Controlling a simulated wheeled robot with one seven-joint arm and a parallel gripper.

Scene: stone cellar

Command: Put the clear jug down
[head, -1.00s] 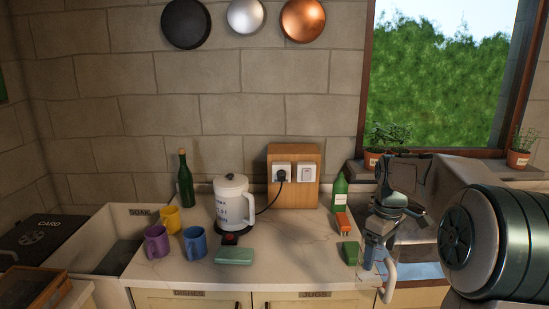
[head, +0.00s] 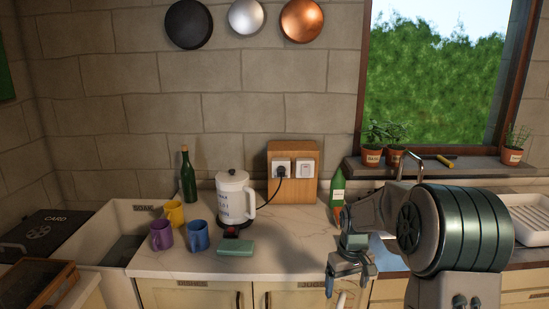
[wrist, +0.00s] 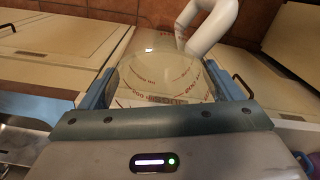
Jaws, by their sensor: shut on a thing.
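My gripper (head: 347,285) is low in front of the worktop's front edge, right of centre in the head view. It is shut on the clear jug (wrist: 158,72), which sits between the two blue fingers in the wrist view. The jug is see-through with red measuring marks, and its white handle (wrist: 212,25) points up and right there. In the head view only part of a white handle (head: 340,300) shows below the gripper; the jug's body is mostly hidden. The gripper also shows in the wrist view (wrist: 166,88).
Clear worktop lies between the block and my arm. A cupboard front labelled JUGS (head: 312,285) is below.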

